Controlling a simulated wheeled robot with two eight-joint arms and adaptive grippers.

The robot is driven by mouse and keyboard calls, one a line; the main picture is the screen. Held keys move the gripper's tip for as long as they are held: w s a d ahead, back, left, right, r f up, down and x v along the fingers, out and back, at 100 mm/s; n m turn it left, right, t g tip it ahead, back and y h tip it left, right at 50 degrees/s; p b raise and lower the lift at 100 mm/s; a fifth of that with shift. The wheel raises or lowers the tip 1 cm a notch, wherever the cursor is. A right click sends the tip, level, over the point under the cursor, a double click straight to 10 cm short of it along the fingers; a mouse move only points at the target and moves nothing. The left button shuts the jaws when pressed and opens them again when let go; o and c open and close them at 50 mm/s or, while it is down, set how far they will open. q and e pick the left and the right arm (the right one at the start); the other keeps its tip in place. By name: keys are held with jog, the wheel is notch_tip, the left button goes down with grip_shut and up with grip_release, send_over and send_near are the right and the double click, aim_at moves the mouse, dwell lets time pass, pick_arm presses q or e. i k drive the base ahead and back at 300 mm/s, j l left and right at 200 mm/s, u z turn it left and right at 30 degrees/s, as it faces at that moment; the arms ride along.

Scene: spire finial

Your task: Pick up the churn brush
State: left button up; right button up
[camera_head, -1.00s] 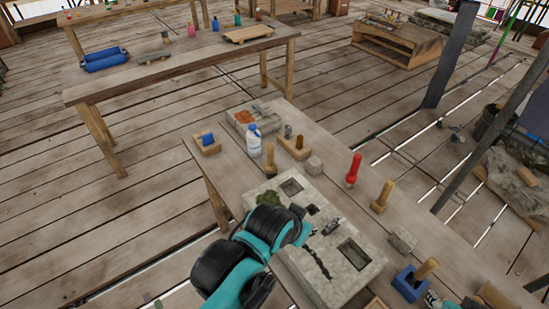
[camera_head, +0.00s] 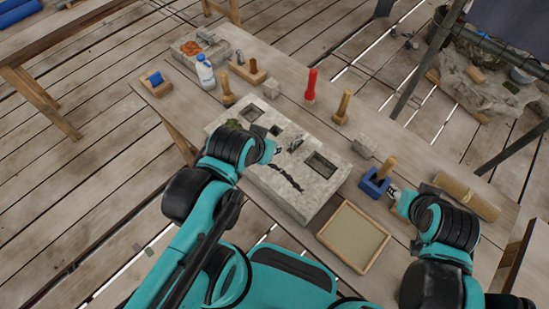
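A wooden handle (camera_head: 389,166) stands upright in a blue holder (camera_head: 374,184) on the table, right of the grey stone block; it may be the churn brush, but its lower end is hidden. Other upright handled tools stand farther back: a red one (camera_head: 311,84), a wooden one (camera_head: 343,106) and another wooden one (camera_head: 227,92). My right gripper (camera_head: 394,191) is beside the blue holder, close to its right side; its fingers are small and partly hidden. My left gripper (camera_head: 290,146) hangs over the stone block; I cannot tell its opening.
The stone block (camera_head: 265,172) with square sockets fills the table's middle. A framed tray (camera_head: 353,237) lies in front of the blue holder. A brown roll (camera_head: 466,195) lies right of my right gripper. A small stone cube (camera_head: 364,146) and a white-blue bottle (camera_head: 205,72) stand behind.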

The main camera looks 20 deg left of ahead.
aim_at(228, 98)
jog(key=i+j+z, duration=0.2)
jog(key=j+z, duration=0.15)
jog(key=j, duration=1.2)
jog(key=j+z, duration=0.3)
jog(key=j, duration=1.25)
